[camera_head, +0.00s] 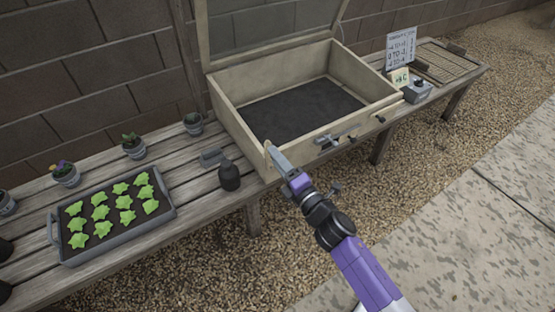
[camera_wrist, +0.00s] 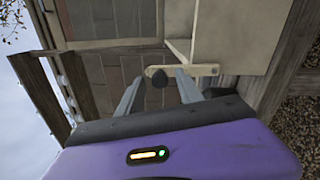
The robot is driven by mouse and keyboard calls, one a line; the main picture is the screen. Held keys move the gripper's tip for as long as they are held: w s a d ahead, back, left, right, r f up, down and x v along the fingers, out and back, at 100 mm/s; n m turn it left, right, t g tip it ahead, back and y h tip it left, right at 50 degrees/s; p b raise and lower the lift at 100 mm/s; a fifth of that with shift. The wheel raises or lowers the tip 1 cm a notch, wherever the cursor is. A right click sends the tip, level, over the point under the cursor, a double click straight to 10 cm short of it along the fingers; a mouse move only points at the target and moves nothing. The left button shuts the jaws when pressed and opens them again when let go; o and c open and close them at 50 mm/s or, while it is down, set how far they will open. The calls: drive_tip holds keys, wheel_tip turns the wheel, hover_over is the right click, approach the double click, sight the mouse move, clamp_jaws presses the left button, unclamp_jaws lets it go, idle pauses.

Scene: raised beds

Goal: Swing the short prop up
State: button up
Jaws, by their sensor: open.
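My gripper (camera_head: 273,153) is at the left front corner of the wooden cold frame (camera_head: 237,128). It also shows in the wrist view (camera_wrist: 158,82), with its two fingers apart and nothing clamped. I cannot tell for sure that this bar is the short prop. In the head view, a pale bar end (camera_head: 267,147) shows beside the fingertips, mostly hidden. The lid (camera_head: 203,42) stands raised at the back.
A grey bar and dark knobs (camera_head: 380,119) sit along the frame's front wall. A seedling tray (camera_head: 112,240) and small pots (camera_head: 134,150) occupy the bench's left side. Gravel in front is clear.

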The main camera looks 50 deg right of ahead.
drive_tip(key=v, duration=0.7)
drive_tip(key=shift+s+b, duration=0.35)
drive_tip(key=shift+b, duration=0.1)
drive_tip(key=shift+f, duration=0.1)
drive_tip(key=s+a+r+m+g+y, duration=0.2)
drive_tip(key=s+a+r+m+y, duration=0.1)
drive_tip(key=s+a+m, duration=0.75)
drive_tip(key=s+a+r+m+g+y, duration=0.15)
drive_tip(key=s+a+r+m, duration=0.25)
drive_tip(key=s+a+m, duration=0.7)
drive_tip(key=s+d+r+n+p, duration=0.1)
drive_tip(key=r+n+p, duration=0.1)
drive_tip(key=r+p, duration=0.7)
drive_tip(key=s+d+r+n+p, duration=0.1)
drive_tip(key=d+r+n+p, duration=0.1)
drive_tip(key=r+p, duration=0.7)
drive_tip(key=shift+d+r+y+p, duration=0.15)
drive_tip(key=shift+d+y+p, duration=0.15)
drive_tip(key=shift+y+p, duration=0.1)
